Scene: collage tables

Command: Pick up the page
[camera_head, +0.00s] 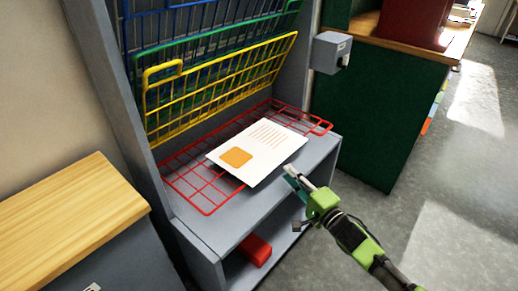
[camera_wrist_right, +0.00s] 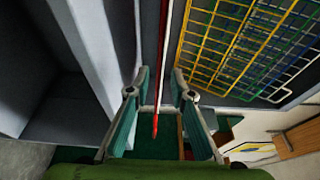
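The page (camera_head: 262,168), white with an orange block and orange lines, lies on a red wire rack (camera_head: 196,193) that is folded down over the grey shelf. My right gripper (camera_head: 291,172) is close to the page's front right edge. In the right wrist view the fingers of this gripper (camera_wrist_right: 160,80) are apart, with the red rack edge (camera_wrist_right: 163,45) seen edge-on in the gap. My left gripper is not in view.
Yellow (camera_head: 215,88), green and blue racks are tilted up above the page. A red object (camera_head: 256,250) lies on the lower shelf. A wooden-topped cabinet (camera_head: 62,214) stands left, a green cabinet (camera_head: 372,110) right. The floor at right is clear.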

